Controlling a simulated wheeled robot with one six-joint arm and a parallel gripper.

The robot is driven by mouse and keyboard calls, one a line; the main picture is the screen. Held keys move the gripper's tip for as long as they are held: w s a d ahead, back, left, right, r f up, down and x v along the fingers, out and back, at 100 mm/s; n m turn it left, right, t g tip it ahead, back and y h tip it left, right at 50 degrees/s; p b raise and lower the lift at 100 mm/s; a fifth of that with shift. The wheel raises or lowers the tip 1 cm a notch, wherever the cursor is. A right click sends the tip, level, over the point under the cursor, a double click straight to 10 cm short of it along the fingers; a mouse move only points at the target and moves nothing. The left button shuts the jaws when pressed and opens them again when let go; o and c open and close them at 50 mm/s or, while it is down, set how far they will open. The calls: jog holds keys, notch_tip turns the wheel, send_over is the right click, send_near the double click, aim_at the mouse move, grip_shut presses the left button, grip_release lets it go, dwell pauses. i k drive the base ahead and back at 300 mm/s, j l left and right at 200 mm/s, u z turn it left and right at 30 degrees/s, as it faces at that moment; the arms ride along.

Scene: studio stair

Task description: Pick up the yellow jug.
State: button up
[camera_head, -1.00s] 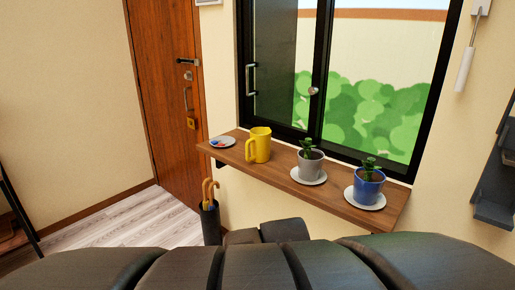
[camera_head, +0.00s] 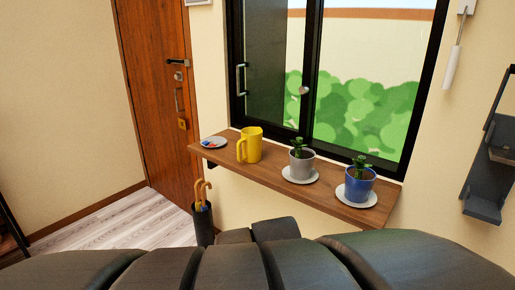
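The yellow jug (camera_head: 252,146) stands upright on a narrow wooden shelf (camera_head: 262,174) below the window. Its handle is on its left side. It stands between a small white dish (camera_head: 214,142) on the left and a grey plant pot on the right, apart from both. My gripper is not in view. Dark rounded parts across the bottom of the view seem to be my own body.
A grey potted plant (camera_head: 301,164) and a blue potted plant (camera_head: 359,186) stand on white saucers on the shelf. A dark umbrella stand (camera_head: 203,224) is on the floor below the shelf's left end. A dark wall rack (camera_head: 486,180) is at the right. Floor at left is clear.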

aim_at(251, 139)
jog(key=i+j+z, duration=0.4)
jog(key=j, duration=0.25)
jog(key=i+j+z, duration=0.2)
jog(key=i+j, duration=0.15)
jog(key=i+j+z, duration=0.25)
jog(key=j, duration=0.25)
jog(key=k, duration=0.05)
